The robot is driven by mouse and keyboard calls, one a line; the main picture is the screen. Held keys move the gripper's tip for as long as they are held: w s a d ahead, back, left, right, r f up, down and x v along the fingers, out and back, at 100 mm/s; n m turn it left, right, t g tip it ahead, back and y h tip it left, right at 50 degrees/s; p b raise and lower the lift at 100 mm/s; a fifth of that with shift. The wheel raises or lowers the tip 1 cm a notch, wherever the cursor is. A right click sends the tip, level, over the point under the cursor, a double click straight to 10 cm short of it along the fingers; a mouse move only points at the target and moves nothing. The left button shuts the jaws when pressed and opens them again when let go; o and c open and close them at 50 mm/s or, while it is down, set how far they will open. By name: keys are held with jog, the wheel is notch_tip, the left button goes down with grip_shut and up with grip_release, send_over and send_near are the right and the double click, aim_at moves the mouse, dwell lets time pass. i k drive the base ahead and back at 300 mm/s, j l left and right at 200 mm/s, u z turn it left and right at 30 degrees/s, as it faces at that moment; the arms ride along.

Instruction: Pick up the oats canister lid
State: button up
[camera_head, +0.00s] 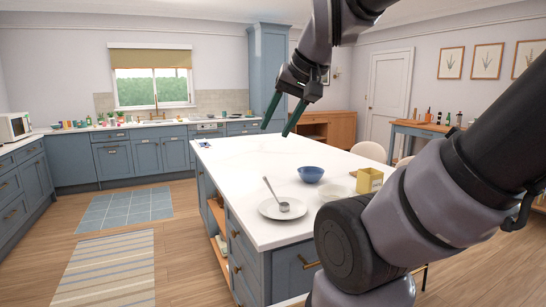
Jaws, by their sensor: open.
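I cannot make out an oats canister or its lid for certain in the head view. A pale, round, flat thing (333,192) lies on the white island top (240,170), between a blue bowl (311,174) and a yellow square container (369,180); I cannot tell what it is. My gripper (275,131) is in the air over the far part of the island, with its two dark green fingers apart, pointing down and left. Nothing shows between them. My arm hides part of the island's right side.
A white plate (270,212) with a long-handled metal scoop (284,206) lies near the island's front. A small blue item (204,145) sits at its far left corner. The middle of the island top is clear. Pale chairs (368,151) stand behind it.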

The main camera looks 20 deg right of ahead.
aim_at(370, 180)
jog(key=z, duration=1.35)
jog(key=i+l+u, duration=0.1)
jog(key=u, duration=0.25)
jog(key=l+u, duration=0.1)
jog(key=u, duration=0.25)
jog(key=i+l+u, duration=0.15)
jog(key=u, duration=0.2)
jog(key=i+l+u, duration=0.15)
jog(key=l+u, duration=0.2)
jog(key=l, duration=0.55)
jog(key=i+l+u, duration=0.1)
jog(key=l+u, duration=0.25)
jog(key=l, duration=2.65)
jog(key=i+u, duration=0.05)
jog(key=i, duration=0.05)
